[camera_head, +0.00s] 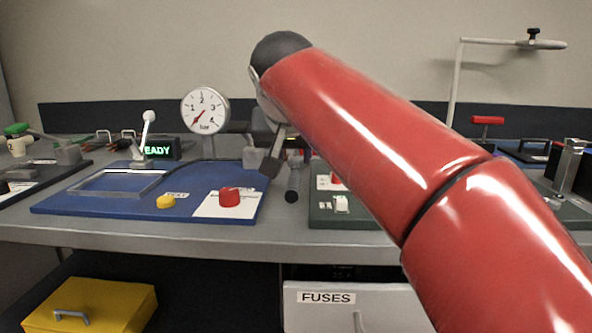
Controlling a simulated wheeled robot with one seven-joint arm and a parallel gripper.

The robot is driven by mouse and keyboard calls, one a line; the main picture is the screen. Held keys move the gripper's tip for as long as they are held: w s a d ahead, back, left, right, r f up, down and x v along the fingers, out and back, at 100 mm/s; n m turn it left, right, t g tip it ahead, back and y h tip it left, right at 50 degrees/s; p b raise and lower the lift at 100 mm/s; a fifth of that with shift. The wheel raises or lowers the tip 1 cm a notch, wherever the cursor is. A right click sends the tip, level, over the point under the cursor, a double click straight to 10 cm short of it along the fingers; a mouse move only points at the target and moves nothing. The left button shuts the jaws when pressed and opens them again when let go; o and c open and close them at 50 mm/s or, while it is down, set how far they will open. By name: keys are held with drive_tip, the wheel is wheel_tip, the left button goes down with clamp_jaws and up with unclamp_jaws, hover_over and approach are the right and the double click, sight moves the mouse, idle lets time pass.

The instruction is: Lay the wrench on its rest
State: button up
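My red arm reaches in from the lower right and hides much of the bench. Part of my gripper (272,160) shows below the arm's dark far end, with one dark-tipped finger pointing down. Its other finger is not clear, so I cannot tell if it is open or shut. A dark grey rod with a rounded lower end (292,185) stands out just right of the finger, by the gap between the blue and green panels. It may be the wrench's handle; I cannot tell whether it is held. I cannot make out the wrench's rest.
The blue panel (110,207) carries a clear frame, a yellow button (166,201) and a red knob (229,197). A pressure gauge (205,110) stands behind it. The green panel (350,216) lies right. Below are a yellow box (110,300) and a FUSES drawer (310,318).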

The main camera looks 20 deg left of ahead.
sight(294, 172)
drive_tip(key=x, duration=0.7)
drive_tip(key=shift+w+a+f, duration=0.1)
drive_tip(key=shift+w+f, duration=0.05)
drive_tip(key=shift+f, duration=0.05)
drive_tip(key=shift+r, duration=0.1)
clamp_jaws()
